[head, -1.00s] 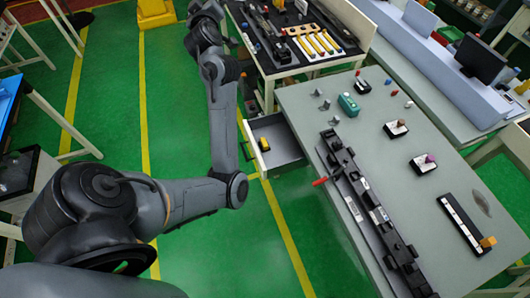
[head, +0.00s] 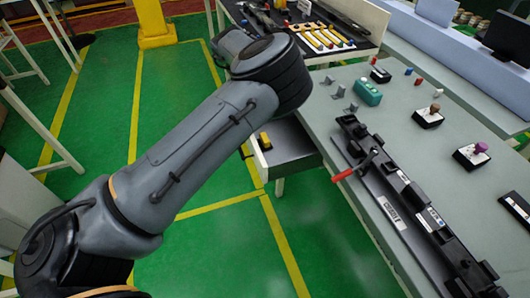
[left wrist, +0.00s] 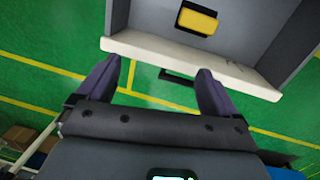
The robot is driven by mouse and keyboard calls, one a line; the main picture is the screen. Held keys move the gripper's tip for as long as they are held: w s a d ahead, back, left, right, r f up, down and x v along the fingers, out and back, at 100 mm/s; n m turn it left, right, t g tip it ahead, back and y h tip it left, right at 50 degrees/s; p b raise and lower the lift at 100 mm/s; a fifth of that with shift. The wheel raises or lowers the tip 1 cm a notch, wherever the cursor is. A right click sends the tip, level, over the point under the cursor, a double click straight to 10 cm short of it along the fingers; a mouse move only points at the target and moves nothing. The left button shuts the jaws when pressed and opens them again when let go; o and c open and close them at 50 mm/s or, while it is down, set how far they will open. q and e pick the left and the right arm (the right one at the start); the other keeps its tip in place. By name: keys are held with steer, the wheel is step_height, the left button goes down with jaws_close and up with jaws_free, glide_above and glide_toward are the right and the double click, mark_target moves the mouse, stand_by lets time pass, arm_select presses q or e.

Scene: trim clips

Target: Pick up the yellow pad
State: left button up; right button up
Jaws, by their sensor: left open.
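The yellow pad (head: 265,141) lies in the open drawer (head: 292,158) at the left side of the grey table. In the left wrist view the yellow pad (left wrist: 197,20) sits on a dark base on the drawer floor, near the drawer's pale front wall (left wrist: 190,66). My left gripper (left wrist: 157,80) is open and empty, with its two dark fingers apart just outside that front wall. The drawer's handle is between and beyond the fingers. In the head view my left arm hides the left gripper. My right gripper is not in view.
A second table with tools stands behind. Green floor left of the drawer is clear.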

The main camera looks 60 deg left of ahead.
arm_select(q)
steer(key=m+h+b, duration=0.1)
glide_toward(265, 137)
steer(key=shift+s+f+t, duration=0.2)
steer(key=shift+s+t, duration=0.15)
steer(key=shift+t, duration=0.05)
steer(key=shift+w+d+f+b, duration=0.1)
steer(key=shift+f+b, duration=0.2)
steer(key=f+b, duration=0.1)
steer(key=f, duration=0.3)
steer(key=shift+w+f, duration=0.2)
steer(key=shift+f, duration=0.05)
step_height(265, 137, down, 4)
steer(key=b, duration=0.2)
steer(key=shift+w+f+b, duration=0.1)
steer(key=shift+w+b, duration=0.05)
steer(key=shift+b, duration=0.2)
steer(key=shift+w+f, duration=0.1)
steer(key=shift+f, duration=0.35)
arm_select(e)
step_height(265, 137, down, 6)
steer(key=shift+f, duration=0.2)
